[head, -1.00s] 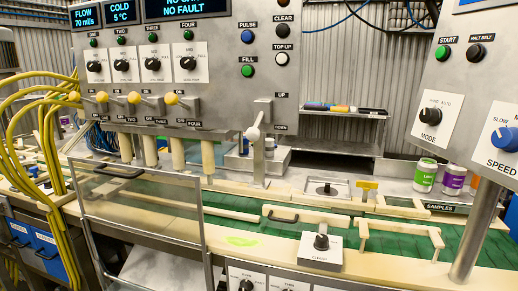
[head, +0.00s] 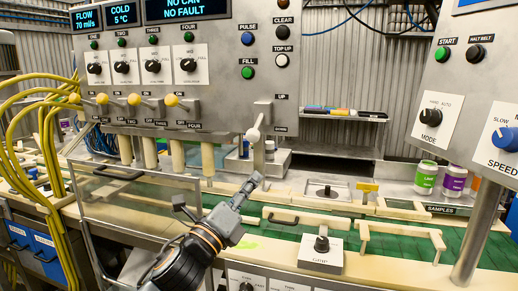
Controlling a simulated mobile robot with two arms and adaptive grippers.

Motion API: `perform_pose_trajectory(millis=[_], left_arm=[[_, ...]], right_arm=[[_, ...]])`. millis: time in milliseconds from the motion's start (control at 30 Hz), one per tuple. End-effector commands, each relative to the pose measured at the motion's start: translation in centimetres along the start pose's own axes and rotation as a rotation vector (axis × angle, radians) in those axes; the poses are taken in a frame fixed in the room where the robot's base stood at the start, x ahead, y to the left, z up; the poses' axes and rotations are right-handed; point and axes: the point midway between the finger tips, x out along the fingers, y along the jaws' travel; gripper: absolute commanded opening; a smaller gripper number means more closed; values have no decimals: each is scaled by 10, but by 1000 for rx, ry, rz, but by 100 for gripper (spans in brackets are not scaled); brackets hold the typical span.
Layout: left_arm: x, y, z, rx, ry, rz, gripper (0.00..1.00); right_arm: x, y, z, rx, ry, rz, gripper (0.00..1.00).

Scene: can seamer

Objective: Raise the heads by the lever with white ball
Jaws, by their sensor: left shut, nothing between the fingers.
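The lever with the white ball (head: 253,134) sits at the lower right of the grey control panel, between the UP and DOWN labels. It slants down, and its ball is level with the DOWN label. Several cream filling heads (head: 178,156) hang below the panel to its left. My left gripper (head: 256,180) has its fingers shut and empty. In the picture it is below the lever, apart from the ball, and in front of the conveyor. My right gripper is not in view.
A clear guard with a metal frame (head: 137,171) stands in front of the heads. Yellow-knobbed valves (head: 170,99) line the panel's lower edge. A grey post (head: 478,232) stands at the right. A small knob box (head: 321,258) sits at the front of the green conveyor (head: 400,243).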

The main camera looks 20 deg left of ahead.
Motion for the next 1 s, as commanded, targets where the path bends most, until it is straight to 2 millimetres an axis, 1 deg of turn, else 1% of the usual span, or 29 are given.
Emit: perform_pose_trajectory(millis=[233,367,467,700,833,900,1000], left_arm=[[1,1,0,-4,0,3,0],[10,0,1,-6,-1,3,0],[26,-1,2,-8,-1,3,0],[78,-1,2,-9,-1,4,0],[104,-1,1,-9,0,4,0],[98,1,14,-2,-1,6,0],[92,1,26,-3,0,5,0]], right_arm=[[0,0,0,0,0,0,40],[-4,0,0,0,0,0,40],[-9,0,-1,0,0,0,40],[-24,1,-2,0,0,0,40],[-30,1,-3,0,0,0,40],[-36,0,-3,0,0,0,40],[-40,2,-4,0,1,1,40]])
